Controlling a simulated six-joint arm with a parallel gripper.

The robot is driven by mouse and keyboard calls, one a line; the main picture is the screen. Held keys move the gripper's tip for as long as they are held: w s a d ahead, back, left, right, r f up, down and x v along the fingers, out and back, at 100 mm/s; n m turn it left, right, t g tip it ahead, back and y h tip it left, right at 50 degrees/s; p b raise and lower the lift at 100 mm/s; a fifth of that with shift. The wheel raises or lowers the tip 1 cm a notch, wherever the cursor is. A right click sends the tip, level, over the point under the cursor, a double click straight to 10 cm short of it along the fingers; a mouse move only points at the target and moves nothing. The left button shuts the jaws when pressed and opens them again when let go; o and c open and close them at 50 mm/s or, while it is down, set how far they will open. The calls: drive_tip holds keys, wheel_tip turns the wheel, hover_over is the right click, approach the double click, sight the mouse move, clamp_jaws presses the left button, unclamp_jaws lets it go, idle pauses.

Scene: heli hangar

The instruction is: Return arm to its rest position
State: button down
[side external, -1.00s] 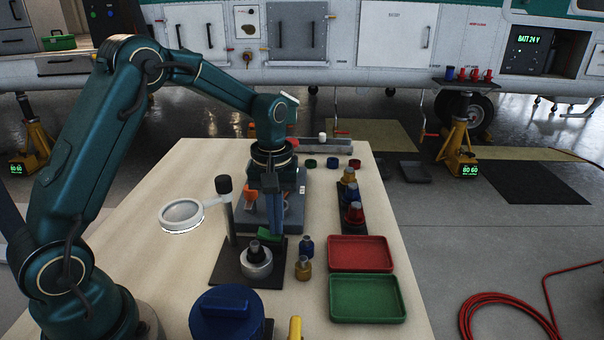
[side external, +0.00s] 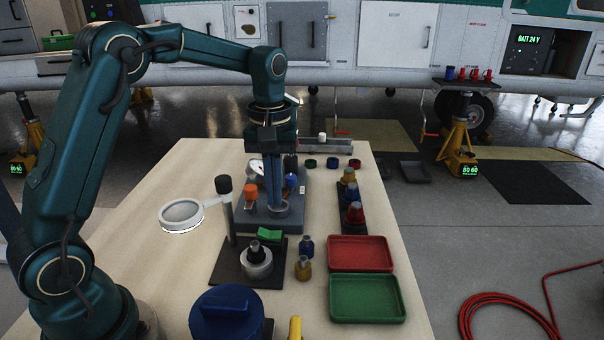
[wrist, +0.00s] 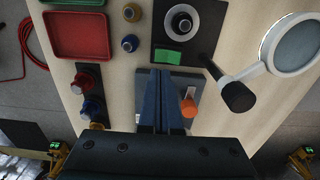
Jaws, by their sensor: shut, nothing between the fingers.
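My gripper (side external: 273,205) hangs pointing down from the teal arm over the grey fixture plate (side external: 262,222) on the workbench. In the wrist view its blue fingers (wrist: 163,72) are pressed together with nothing between them. An orange-capped part (side external: 250,191) stands on the fixture just left of the fingers. The fingers are apart from the green block. Part of the fixture is hidden behind the gripper.
A magnifier (side external: 181,215) on a post stands left of the gripper. A red tray (side external: 360,254) and a green tray (side external: 367,299) lie at the right edge. A rack of colored connectors (side external: 353,213) is behind them. A blue container (side external: 226,314) stands in front.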

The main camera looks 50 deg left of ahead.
drive_tip(key=s+d+r+m+t, duration=0.3)
drive_tip(key=s+d+r, duration=0.1)
drive_tip(key=s+r, duration=0.4)
drive_tip(key=s+d+f+m+t, duration=0.2)
drive_tip(key=s+f+m, duration=0.1)
drive_tip(key=s+m, duration=0.3)
drive_tip(key=shift+s+f+t, duration=0.3)
drive_tip(key=shift+s, duration=0.8)
drive_tip(key=c, duration=1.5)
unclamp_jaws()
drive_tip(key=shift+c, duration=0.2)
